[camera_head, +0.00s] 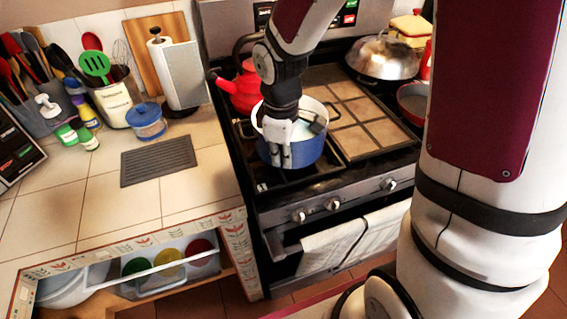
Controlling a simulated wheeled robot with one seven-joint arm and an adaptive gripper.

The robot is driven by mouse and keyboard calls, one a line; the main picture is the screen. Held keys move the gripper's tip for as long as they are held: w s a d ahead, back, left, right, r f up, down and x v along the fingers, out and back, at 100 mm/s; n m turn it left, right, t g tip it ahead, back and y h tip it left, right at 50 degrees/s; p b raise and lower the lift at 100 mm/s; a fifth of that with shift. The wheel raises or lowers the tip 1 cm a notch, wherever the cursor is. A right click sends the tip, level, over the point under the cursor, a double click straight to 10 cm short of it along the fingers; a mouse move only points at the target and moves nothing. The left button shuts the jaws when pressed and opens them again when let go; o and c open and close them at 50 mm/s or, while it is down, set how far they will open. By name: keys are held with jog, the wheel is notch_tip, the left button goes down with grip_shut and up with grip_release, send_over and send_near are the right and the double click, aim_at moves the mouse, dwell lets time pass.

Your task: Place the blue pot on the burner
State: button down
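The blue pot (297,153) is on the front left part of the stove (345,165), at the front left burner (262,185). It looks upright, with a pale inside and a dark handle on its right. My gripper (284,160) reaches down at the pot's near left side, its fingers over the rim and outer wall. Whether the fingers grip the rim or only stand beside it cannot be told. The pot's underside and its contact with the grate are hidden.
A red kettle (243,92) stands behind the pot on the left. A domed metal lid (383,57) and a dark pan (413,100) are at the right. The tan griddle (345,115) fills the stove's middle. The tiled counter (75,200) at left has free room.

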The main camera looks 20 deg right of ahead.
jog(key=shift+w+d+f, duration=0.1)
jog(key=shift+w+d, duration=0.05)
jog(key=shift+w, duration=0.65)
jog(key=shift+w+d+f, duration=0.1)
jog(key=shift+w, duration=0.65)
jog(key=shift+f, duration=1.65)
jog(key=shift+f, duration=0.15)
jog(key=c, duration=1.8)
grip_release()
jog(key=shift+s, duration=0.1)
notch_tip(320, 180, up, 12)
jog(key=s+d+r+m+t, duration=0.1)
jog(key=s+r+m, duration=0.4)
jog(key=s, duration=0.5)
jog(key=s+d+r+m+t, duration=0.1)
jog(key=s+r+m+t, duration=0.2)
jog(key=s, duration=0.7)
jog(key=shift+d+r+m+t, duration=0.15)
jog(key=shift+r+m+t, duration=0.15)
jog(key=shift+r+m, duration=1.5)
